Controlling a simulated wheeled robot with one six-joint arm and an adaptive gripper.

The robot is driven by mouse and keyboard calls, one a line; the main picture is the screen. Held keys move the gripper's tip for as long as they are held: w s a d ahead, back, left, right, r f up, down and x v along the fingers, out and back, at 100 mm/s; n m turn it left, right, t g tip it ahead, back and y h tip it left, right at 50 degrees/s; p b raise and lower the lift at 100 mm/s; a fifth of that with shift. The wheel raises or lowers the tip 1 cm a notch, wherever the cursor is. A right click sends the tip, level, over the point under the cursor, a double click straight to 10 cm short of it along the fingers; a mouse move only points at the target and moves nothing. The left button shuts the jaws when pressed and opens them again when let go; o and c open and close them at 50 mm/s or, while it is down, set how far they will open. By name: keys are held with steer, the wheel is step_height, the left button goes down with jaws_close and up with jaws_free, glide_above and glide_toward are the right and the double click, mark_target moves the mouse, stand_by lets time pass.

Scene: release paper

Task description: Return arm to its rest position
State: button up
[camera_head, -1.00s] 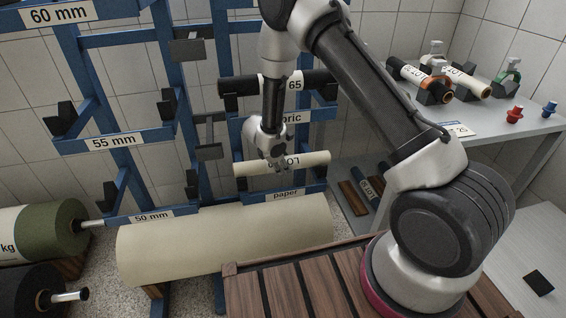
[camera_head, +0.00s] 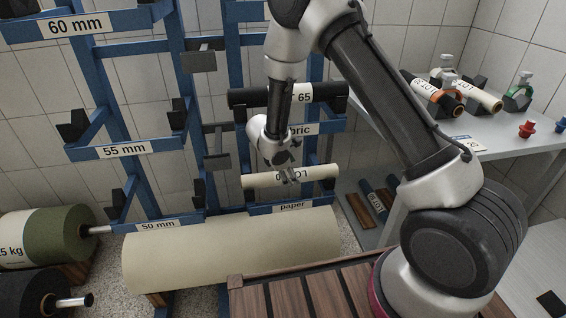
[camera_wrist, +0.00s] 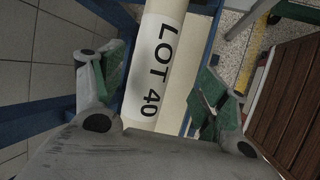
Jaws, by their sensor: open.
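My gripper (camera_head: 290,174) is in front of a cream paper roll (camera_head: 316,174) that lies across the blue rack's lower holders, above the "paper" sign (camera_head: 291,206). In the wrist view, my gripper (camera_wrist: 162,85) has its two green-padded fingers spread wide on either side of the roll. The roll's white "LOT 40" label (camera_wrist: 152,60) shows between them. I cannot tell whether the fingers touch the roll. My arm reaches down from above, and my gripper hides part of the label in the head view.
A black roll (camera_head: 240,98) lies on the rack above. A large cream roll (camera_head: 230,250) is below. A grey table (camera_head: 540,145) with small rolls and bottles stands at right. Olive (camera_head: 62,235) and dark rolls are at left. A slatted wooden surface (camera_head: 300,290) is in front.

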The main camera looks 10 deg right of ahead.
steer(key=s+a+r, duration=0.1)
steer(key=a+r, duration=0.4)
steer(key=r, duration=0.2)
steer(key=s+d+r+m+g+h, duration=0.1)
steer(key=s+d+r+m+g, duration=0.3)
steer(key=s+d+r+m, duration=0.55)
steer(key=s+d+r+m+t+y, duration=0.2)
steer(key=s+d+r, duration=0.4)
steer(key=s+r, duration=0.4)
steer(key=s+d+r+m+t+y, duration=0.3)
steer(key=s+d+r+m, duration=0.2)
steer(key=s+r, duration=0.5)
steer(key=s+d, duration=0.2)
steer(key=s, duration=0.1)
steer(key=shift+s+d+r+y, duration=0.15)
steer(key=shift+d+r+y, duration=0.05)
steer(key=shift+r+y, duration=0.1)
steer(key=shift+m, duration=0.25)
